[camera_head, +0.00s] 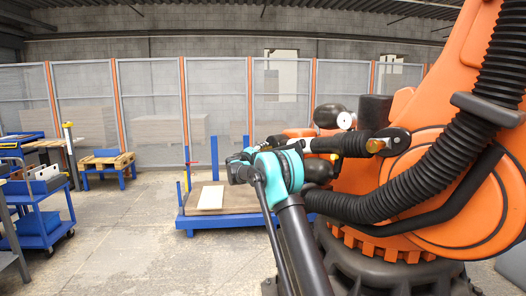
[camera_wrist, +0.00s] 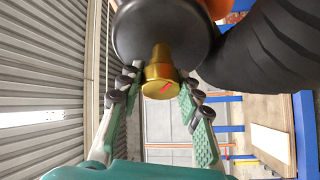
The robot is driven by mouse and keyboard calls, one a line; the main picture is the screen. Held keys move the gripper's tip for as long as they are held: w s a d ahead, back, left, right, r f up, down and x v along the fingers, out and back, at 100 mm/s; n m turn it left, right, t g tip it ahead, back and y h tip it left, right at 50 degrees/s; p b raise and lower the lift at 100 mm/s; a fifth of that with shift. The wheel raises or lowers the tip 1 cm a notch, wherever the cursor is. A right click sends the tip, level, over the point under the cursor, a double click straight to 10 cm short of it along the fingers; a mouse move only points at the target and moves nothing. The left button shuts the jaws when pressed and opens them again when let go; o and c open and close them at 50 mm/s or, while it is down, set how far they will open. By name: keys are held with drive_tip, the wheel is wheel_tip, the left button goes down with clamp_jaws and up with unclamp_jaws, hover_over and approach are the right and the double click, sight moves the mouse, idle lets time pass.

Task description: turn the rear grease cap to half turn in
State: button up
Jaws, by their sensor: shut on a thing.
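The grease cap (camera_wrist: 160,82) is brass-coloured, with a slanted red mark on its face. It sits on a brass neck coming out of a dark round housing (camera_wrist: 160,30) in the wrist view. My gripper (camera_wrist: 160,83) has its jaws on both sides of the cap and is shut on it. Another brass-coloured fitting (camera_head: 375,146) shows on the side of the orange machine (camera_head: 440,190).
A thick black corrugated hose (camera_wrist: 275,45) lies close beside the housing. A blue cart (camera_head: 240,222) bearing a pale board (camera_head: 211,197) stands behind my arm. Blue trolleys (camera_head: 40,215) are at the left, and a fence (camera_head: 150,100) runs across the back. The middle-left floor is clear.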

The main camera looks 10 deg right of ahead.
drive_tip(key=m+h, duration=0.1)
drive_tip(key=m, duration=0.2)
drive_tip(key=m+h, duration=0.1)
drive_tip(key=m, duration=0.2)
drive_tip(key=shift+f+h, duration=0.1)
drive_tip(key=shift+h, duration=0.2)
drive_tip(key=shift+m+g+h, duration=0.25)
drive_tip(key=shift+m+h, duration=0.55)
drive_tip(key=shift+m, duration=0.8)
drive_tip(key=shift+m+g+h, duration=0.25)
drive_tip(key=shift+m+h, duration=0.55)
drive_tip(key=shift+m, duration=1.1)
drive_tip(key=o, duration=1.2)
drive_tip(key=shift+c, duration=0.2)
drive_tip(key=shift+a, duration=0.1)
drive_tip(key=v, duration=1.2)
drive_tip(key=shift+a, duration=0.1)
